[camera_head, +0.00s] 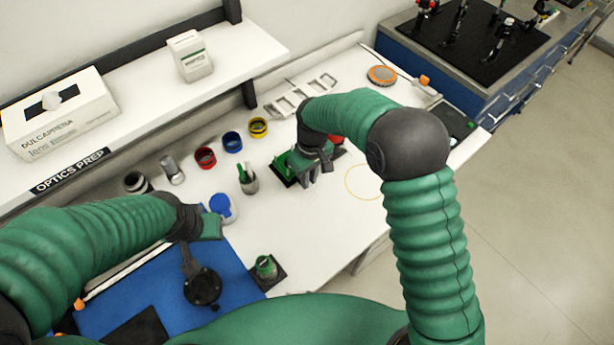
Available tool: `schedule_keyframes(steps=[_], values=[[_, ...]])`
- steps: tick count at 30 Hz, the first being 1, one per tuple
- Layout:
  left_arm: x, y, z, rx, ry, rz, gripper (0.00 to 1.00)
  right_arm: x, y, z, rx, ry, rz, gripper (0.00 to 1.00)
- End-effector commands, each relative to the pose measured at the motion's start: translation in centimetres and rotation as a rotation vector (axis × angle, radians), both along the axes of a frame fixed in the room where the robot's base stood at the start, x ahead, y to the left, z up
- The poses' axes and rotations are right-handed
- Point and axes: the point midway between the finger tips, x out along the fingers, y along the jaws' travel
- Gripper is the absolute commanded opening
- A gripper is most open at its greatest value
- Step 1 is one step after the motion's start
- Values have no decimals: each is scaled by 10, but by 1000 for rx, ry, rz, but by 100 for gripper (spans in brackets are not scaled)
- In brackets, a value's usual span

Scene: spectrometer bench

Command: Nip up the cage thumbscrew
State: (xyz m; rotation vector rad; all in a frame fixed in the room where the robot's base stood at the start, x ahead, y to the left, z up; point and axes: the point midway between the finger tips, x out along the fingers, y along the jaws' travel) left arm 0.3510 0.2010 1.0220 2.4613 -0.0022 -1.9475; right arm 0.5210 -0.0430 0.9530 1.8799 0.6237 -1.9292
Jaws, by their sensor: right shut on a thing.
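My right gripper (320,164) reaches down at the green mount (288,164) on its dark base, at the middle of the white bench. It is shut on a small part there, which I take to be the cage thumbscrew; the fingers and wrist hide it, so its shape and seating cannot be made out. My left gripper (210,227) hangs over the edge of the blue mat, close to a blue round part (222,207). Whether its fingers are open or shut does not show.
Red (205,157), blue (232,141) and yellow (257,127) rings stand at the back. A green-topped metal post (247,179) is left of the mount. A black round part (202,288) lies on the blue mat (145,285). A green-topped piece (266,267) stands near the front edge.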

Motion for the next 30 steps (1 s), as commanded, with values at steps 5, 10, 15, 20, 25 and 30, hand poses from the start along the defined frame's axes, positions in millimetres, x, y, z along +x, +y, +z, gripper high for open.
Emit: schedule_keyframes(steps=[5, 10, 15, 20, 25, 30], values=[[0, 0, 0, 0, 0, -1, 33, 4, 6, 3, 10, -14, 2, 0], [0, 0, 2, 0, 0, -1, 33, 5, 3, 3, 18, -9, 0, 0], [0, 0, 7, 0, 0, -1, 33, 6, 2, 5, 65, 21, -4, 0], [0, 0, 13, 0, 0, -1, 33, 8, 1, 4, 148, 75, -6, 0], [0, 0, 16, 0, 0, -1, 33, 10, -3, 2, 255, 144, -7, 0], [0, 0, 13, 0, 0, -1, 33, 11, -5, -1, 358, 213, -6, 0]])
